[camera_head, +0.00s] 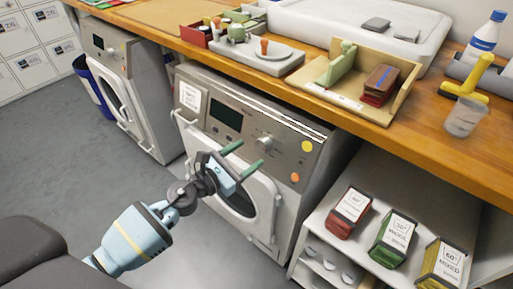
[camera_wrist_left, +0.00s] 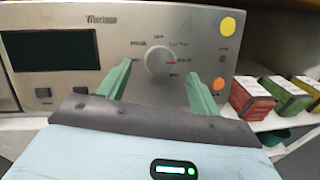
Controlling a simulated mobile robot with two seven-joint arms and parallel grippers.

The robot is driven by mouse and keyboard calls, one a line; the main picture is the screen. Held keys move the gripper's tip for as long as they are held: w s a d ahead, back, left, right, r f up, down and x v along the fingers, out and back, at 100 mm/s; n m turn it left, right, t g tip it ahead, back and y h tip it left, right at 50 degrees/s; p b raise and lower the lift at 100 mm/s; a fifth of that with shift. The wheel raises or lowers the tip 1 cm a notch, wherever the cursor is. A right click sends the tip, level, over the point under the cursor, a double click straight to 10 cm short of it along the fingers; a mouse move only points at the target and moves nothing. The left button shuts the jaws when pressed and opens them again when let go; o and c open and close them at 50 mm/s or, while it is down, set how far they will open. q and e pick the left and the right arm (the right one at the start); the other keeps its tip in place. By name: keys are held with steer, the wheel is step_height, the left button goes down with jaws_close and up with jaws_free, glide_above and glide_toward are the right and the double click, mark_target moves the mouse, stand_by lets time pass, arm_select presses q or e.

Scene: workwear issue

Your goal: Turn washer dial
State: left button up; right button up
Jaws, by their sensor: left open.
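The washer (camera_head: 241,150) is a grey front-loader under the wooden counter. Its round silver dial (camera_head: 264,143) sits on the control panel, right of a dark display (camera_head: 226,117). My left gripper (camera_head: 246,157) is open, with green fingers in front of the panel. In the left wrist view its fingers (camera_wrist_left: 160,88) stand on either side of the dial, apart from it, and nothing is between them. My right gripper is not in view.
A second washer (camera_head: 128,88) stands to the left. Red, green and yellow boxes (camera_head: 393,238) stand on a shelf to the right. The wooden counter (camera_head: 420,138) overhangs the washer and holds a wooden tray (camera_head: 397,108) and a clear cup (camera_head: 464,117).

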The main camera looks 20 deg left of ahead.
mark_target(259, 147)
arm_select(q)
steer(key=shift+x, duration=2.15)
steer(key=c, duration=1)
